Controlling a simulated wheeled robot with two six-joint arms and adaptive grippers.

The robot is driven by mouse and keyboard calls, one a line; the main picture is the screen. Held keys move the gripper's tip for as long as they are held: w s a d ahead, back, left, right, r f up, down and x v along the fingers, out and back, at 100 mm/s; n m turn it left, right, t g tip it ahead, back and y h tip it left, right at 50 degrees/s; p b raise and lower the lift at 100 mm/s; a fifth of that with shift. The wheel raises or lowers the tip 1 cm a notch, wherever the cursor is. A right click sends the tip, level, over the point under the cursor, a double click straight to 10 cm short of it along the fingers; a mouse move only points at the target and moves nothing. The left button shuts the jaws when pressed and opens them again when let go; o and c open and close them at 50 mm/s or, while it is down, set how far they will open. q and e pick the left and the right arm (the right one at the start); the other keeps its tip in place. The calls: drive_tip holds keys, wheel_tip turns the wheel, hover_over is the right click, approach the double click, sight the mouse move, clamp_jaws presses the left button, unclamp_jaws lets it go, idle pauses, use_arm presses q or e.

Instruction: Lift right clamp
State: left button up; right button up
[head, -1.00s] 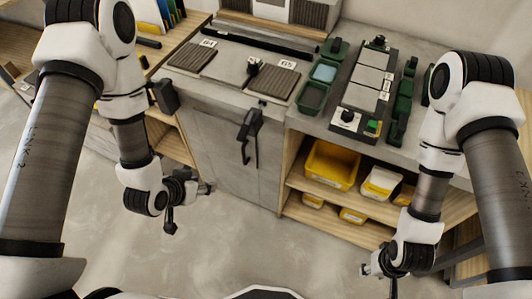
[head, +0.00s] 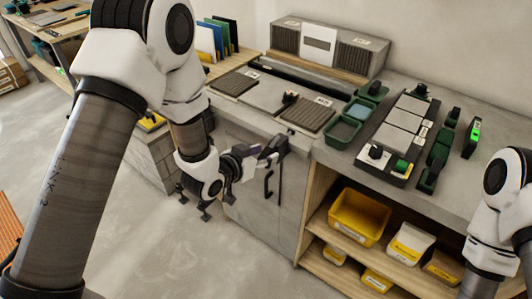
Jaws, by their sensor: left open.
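A black clamp (head: 274,146) sits at the front edge of the counter, right of centre, with a dark handle (head: 268,184) hanging below it against the cabinet front. My left gripper (head: 255,162) is open and just left of the clamp, at about its height in the picture; I cannot tell whether they touch. The fingers partly overlap the clamp's left side. My left arm covers the counter edge further left. My right arm shows at the right edge, but its gripper is out of the frame.
Tiles (head: 307,116) lie on the counter behind the clamp, with a small black piece (head: 290,97) between them. Green trays (head: 342,132) and a tile stand with black knobs (head: 375,151) are to the right.

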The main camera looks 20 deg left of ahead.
use_arm(q)
drive_tip(key=shift+w+f, duration=0.4)
drive_tip(key=shift+w, duration=0.3)
drive_tip(key=shift+d, duration=0.1)
clamp_jaws()
drive_tip(key=shift+r, duration=0.1)
